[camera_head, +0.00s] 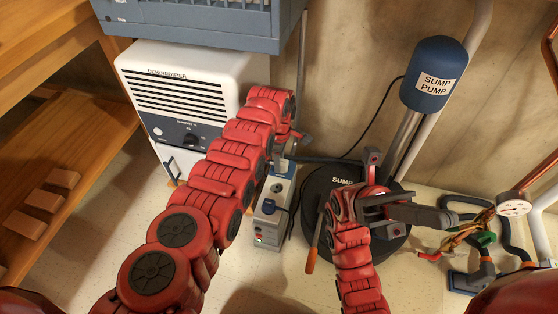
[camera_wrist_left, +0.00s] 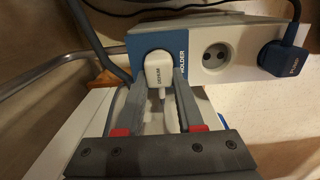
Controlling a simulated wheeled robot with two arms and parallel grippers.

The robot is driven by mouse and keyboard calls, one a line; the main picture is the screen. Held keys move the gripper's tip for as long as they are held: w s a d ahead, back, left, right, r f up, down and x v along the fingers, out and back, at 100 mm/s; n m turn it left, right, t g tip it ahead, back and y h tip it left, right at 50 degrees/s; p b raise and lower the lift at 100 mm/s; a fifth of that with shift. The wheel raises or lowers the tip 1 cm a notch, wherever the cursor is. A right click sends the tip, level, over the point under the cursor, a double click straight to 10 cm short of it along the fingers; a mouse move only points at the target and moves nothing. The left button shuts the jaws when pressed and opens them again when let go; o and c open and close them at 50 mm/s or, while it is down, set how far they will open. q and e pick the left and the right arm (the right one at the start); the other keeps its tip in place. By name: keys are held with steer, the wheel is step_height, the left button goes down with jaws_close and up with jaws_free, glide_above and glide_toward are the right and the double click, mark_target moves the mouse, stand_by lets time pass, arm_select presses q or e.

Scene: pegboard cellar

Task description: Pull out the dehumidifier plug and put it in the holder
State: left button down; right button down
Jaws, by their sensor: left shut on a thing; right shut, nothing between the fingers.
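The white dehumidifier plug (camera_wrist_left: 158,72) is between the fingers of my left gripper (camera_wrist_left: 159,82), which is shut on it. The plug is at the blue end marked HOLDER (camera_wrist_left: 133,44) of the white socket strip (camera_wrist_left: 245,40). I cannot tell how deep it sits there. The socket (camera_wrist_left: 215,55) beside the holder is empty. A blue pump plug (camera_wrist_left: 284,58) sits in the strip farther along. In the head view the strip (camera_head: 266,236) stands on the floor below my left gripper (camera_head: 284,160). My right gripper (camera_head: 436,217) is shut and empty above the sump lid.
The white dehumidifier (camera_head: 180,85) stands at the left, by wooden shelving (camera_head: 60,150). The black sump lid (camera_head: 318,190) and blue sump pump (camera_head: 434,75) are right of the strip. An orange-handled tool (camera_head: 311,260) lies near the lid. Pipes and valves (camera_head: 485,240) crowd the right.

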arm_select(q)
jaws_free()
stand_by(0.5)
steer(key=shift+r, duration=0.1)
step_height(320, 180, up, 7)
steer(key=p, duration=0.7)
stand_by(0.6)
